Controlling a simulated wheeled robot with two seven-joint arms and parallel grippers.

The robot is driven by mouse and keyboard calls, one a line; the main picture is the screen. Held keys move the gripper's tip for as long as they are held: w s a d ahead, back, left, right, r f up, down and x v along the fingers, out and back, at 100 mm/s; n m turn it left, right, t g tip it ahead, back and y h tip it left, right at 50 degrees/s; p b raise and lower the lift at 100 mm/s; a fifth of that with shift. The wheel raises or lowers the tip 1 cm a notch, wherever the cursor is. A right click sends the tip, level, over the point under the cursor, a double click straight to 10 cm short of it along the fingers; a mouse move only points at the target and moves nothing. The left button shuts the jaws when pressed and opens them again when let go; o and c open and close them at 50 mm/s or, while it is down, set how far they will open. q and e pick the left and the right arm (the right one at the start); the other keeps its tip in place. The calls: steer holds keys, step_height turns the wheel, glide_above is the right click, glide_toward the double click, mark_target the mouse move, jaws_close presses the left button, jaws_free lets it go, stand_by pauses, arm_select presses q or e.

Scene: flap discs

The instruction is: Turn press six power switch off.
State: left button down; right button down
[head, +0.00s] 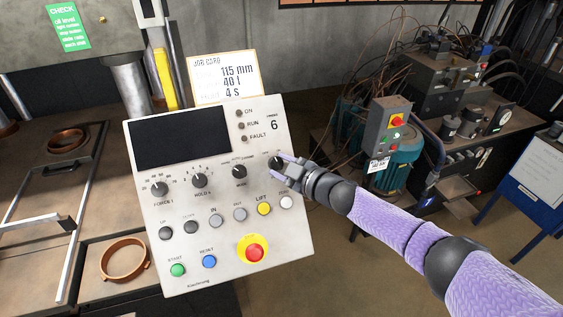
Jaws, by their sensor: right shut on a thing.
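The press six control panel (220,205) is a light grey box with a dark blank screen (180,137) and a "6" at its upper right. The power switch (277,163) is a black rotary knob at the panel's right edge, below the FAULT lamp. My right gripper (280,166) is at this knob, shut on it, and its fingers hide part of the knob and its labels. The knob's exact pointing direction is hard to make out. The ON, RUN and FAULT lamps (240,125) look dark. My left gripper is not in view.
A job card (224,78) stands on top of the panel. A hydraulic unit (400,150) with a grey switch box stands at right. Copper-coloured rings lie at left.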

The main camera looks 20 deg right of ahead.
steer(key=shift+w+d+r+n+g+y, duration=0.1)
steer(key=shift+n+g+y, duration=0.15)
steer(key=shift+n+g, duration=0.4)
steer(key=shift+w+d+r+n+g+y, duration=0.1)
steer(key=shift+n+g+y, duration=0.2)
steer(key=shift+n, duration=0.55)
steer(key=shift+n+g+p, duration=0.25)
steer(key=shift+n+p, duration=0.05)
steer(key=shift+c, duration=1.2)
jaws_free()
steer(key=shift+a, duration=0.1)
steer(key=shift+s, duration=0.1)
steer(key=v, duration=1)
steer(key=shift+p, duration=0.45)
